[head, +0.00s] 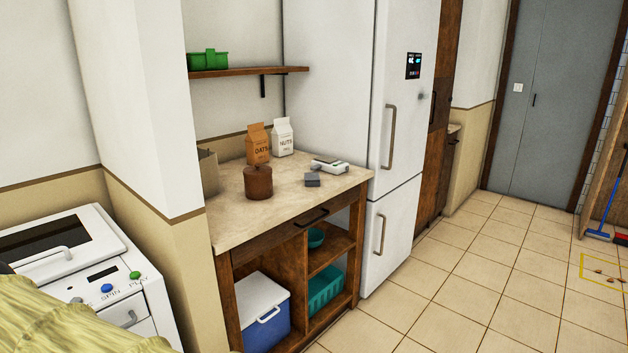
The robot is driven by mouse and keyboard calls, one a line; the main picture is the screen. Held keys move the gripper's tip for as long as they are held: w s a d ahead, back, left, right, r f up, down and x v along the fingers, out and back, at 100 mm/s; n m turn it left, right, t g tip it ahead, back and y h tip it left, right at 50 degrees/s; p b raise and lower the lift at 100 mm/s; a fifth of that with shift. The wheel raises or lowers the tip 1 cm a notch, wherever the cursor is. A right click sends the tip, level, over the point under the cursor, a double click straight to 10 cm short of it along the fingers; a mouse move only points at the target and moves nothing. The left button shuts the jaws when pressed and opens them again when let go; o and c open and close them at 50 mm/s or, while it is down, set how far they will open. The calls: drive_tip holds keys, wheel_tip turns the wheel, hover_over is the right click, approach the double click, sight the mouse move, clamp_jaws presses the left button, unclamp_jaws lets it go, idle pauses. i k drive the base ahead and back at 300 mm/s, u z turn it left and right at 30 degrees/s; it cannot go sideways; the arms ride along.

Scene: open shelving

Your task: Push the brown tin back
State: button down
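The brown tin (258,184) is a squat round container with a small knob on top. It stands upright on the pale top of the wooden counter unit (240,225), left of the middle of the picture. An orange-brown OATS carton (257,142) stands close behind it and is partly hidden by it; I cannot tell whether the two touch. A white NUTS carton (283,138) stands behind and to the right. My gripper is not in view.
A small grey block (312,180) and a white-and-grey device (329,165) lie right of the tin. A paper bag (209,172) stands left, by the wall. A shelf (250,71) hangs above. The counter's front part is clear. A fridge (400,130) stands right.

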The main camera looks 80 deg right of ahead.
sight(256, 190)
drive_tip(key=z, duration=1.55)
